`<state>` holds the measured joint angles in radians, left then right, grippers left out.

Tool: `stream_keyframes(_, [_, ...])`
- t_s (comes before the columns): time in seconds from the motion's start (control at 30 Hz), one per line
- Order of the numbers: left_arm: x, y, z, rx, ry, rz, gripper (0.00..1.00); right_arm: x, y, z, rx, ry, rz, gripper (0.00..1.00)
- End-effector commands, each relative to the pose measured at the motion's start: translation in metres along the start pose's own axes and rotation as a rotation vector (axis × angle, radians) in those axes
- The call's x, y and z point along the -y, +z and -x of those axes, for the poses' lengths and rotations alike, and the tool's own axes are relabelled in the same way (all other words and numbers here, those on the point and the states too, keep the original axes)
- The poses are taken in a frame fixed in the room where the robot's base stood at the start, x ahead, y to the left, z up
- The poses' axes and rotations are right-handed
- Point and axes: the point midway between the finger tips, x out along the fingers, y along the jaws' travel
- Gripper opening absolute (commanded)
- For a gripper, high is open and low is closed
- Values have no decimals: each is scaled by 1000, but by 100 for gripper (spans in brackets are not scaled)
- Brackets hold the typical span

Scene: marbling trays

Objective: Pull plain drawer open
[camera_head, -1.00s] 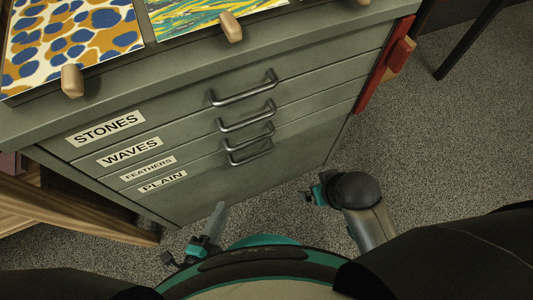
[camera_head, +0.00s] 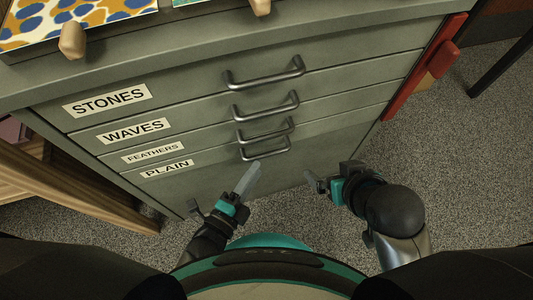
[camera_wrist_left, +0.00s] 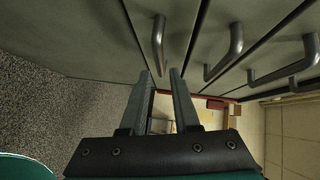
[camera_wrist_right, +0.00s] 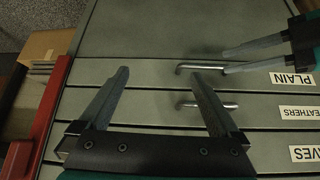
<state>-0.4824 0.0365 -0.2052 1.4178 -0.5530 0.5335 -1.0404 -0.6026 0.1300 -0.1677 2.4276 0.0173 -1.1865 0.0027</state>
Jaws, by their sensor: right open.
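The plain drawer is the lowest labelled drawer in the grey cabinet, and its PLAIN label (camera_head: 167,169) is at its left. It looks shut, flush with the drawers above. Its metal bar handle (camera_head: 265,153) also shows in the left wrist view (camera_wrist_left: 158,42) and the right wrist view (camera_wrist_right: 200,68). My left gripper (camera_head: 256,166) is just below this handle. Its fingers are parted, with the handle in line with the gap; I cannot tell whether they touch it. My right gripper (camera_head: 314,182) is open and empty, right of the handle, in front of the cabinet.
Drawers labelled STONES (camera_head: 107,99), WAVES (camera_head: 133,130) and FEATHERS (camera_head: 153,152) sit above, with protruding handles. A red part (camera_head: 425,68) is on the cabinet's right side. Wooden furniture (camera_head: 75,190) stands at the left. Carpet (camera_head: 470,160) is clear at the right.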

Motion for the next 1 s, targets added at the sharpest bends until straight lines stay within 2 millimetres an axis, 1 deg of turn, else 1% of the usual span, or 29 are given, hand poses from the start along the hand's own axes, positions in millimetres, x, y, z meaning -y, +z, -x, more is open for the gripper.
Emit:
stream_keyframes(0.03, [-1, 0, -6, -1, -1, 0, 30, 3, 0, -4, -22, -8, 1, 98])
stream_keyframes(0.3, [-1, 0, -31, 0, -1, 1, 30, 19, -14, -16, -169, -49, 2, 98])
stream_keyframes(0.6, [-1, 0, -56, 0, -1, 1, 30, 35, -28, -22, -325, -95, -7, 98])
stream_keyframes(0.8, [-1, 0, -66, 0, 0, 2, 30, 42, -33, -22, -394, -114, -14, 98])
stream_keyframes(1.0, [-1, 0, -69, 0, 1, 2, 30, 44, -36, -21, -422, -121, -17, 98])
